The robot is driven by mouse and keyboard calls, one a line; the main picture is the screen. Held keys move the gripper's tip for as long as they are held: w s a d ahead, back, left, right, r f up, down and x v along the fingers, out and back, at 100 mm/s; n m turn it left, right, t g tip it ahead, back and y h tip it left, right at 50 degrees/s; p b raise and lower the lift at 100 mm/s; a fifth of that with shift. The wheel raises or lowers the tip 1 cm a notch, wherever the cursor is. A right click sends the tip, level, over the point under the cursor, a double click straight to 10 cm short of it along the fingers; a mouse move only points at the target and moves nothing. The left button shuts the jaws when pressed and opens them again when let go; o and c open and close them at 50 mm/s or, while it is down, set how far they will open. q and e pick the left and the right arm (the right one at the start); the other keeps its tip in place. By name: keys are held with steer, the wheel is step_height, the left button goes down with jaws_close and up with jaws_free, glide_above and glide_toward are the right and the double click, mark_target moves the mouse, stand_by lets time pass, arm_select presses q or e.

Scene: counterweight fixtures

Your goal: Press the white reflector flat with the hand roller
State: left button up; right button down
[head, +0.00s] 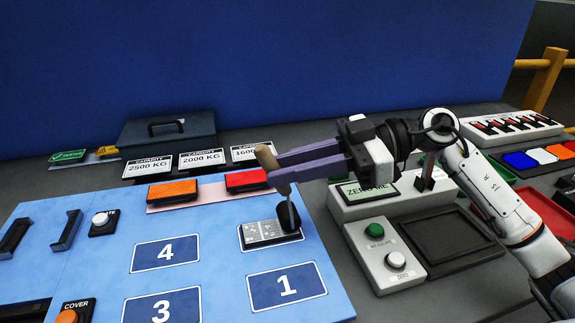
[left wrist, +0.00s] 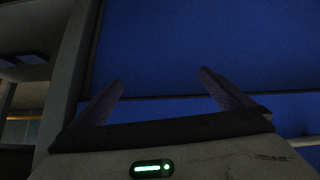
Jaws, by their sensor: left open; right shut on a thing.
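The white reflector (head: 264,232) is a small pale rectangular plate on the light blue panel in the head view. My right gripper (head: 276,168), with purple fingers, comes in from the right and is shut on the hand roller's wooden handle (head: 268,160). The handle slants down to a dark roller head (head: 288,215) at the reflector's right end. Whether the roller touches the reflector is hard to tell. My left gripper shows only in the left wrist view (left wrist: 162,92), its two fingers apart with nothing between them.
Orange (head: 172,190) and red (head: 246,180) reflectors lie behind the white one. The panel (head: 215,255) has numbered fields, black handles and buttons. A scale display (head: 368,193), a button box (head: 390,255) and a dark tray (head: 450,235) stand right. A grey toolbox (head: 165,130) stands behind.

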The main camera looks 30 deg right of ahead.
steer(key=shift+f, duration=0.45)
stand_by(0.7)
steer(key=shift+r, duration=0.1)
steer(key=shift+r+p, duration=0.5)
steer(key=shift+p, duration=0.3)
steer(key=shift+a, duration=0.1)
steer(key=shift+w+a+r+p, duration=0.1)
steer(key=shift+w+a+p, duration=0.1)
steer(key=shift+a+p, duration=0.55)
steer(key=shift+w+a+r+p, duration=0.15)
steer(key=shift+a+p, duration=0.35)
steer(key=shift+p, duration=0.4)
steer(key=shift+w+a+f+p, duration=0.1)
steer(key=shift+a+f+p, duration=0.1)
steer(key=shift+a+p, duration=0.1)
steer(key=shift+f, duration=0.65)
stand_by(0.3)
steer(key=shift+r, duration=0.1)
